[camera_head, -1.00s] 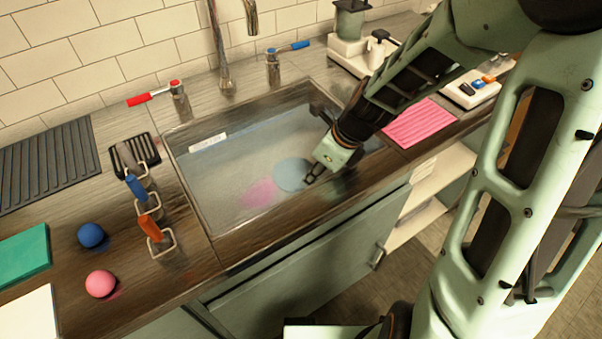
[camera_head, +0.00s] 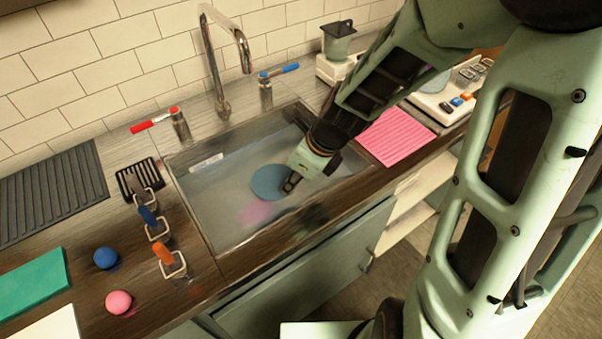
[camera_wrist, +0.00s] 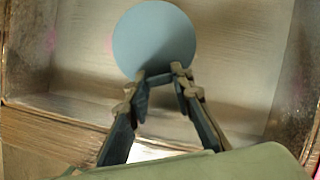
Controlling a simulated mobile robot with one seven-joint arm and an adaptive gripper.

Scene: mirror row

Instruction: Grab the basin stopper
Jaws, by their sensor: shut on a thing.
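The basin stopper looks to be a flat round blue-grey disc (camera_head: 270,182) over the sink basin (camera_head: 222,238). My gripper (camera_head: 290,184) reaches into the sink area from the right and is shut on the disc's near right edge. In the wrist view, the disc (camera_wrist: 153,36) sits just beyond my fingertips (camera_wrist: 164,75), which meet its lower edge. The disc seems to be held above the basin floor, but its exact height is hard to tell.
A pink patch (camera_head: 257,210) shows in the basin. A curved faucet (camera_head: 222,80) rises behind it, between a red-handled tap (camera_head: 180,124) and a blue-handled tap (camera_head: 266,92). A pink ribbed mat (camera_head: 396,137) lies right. Balls and upright handles stand left.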

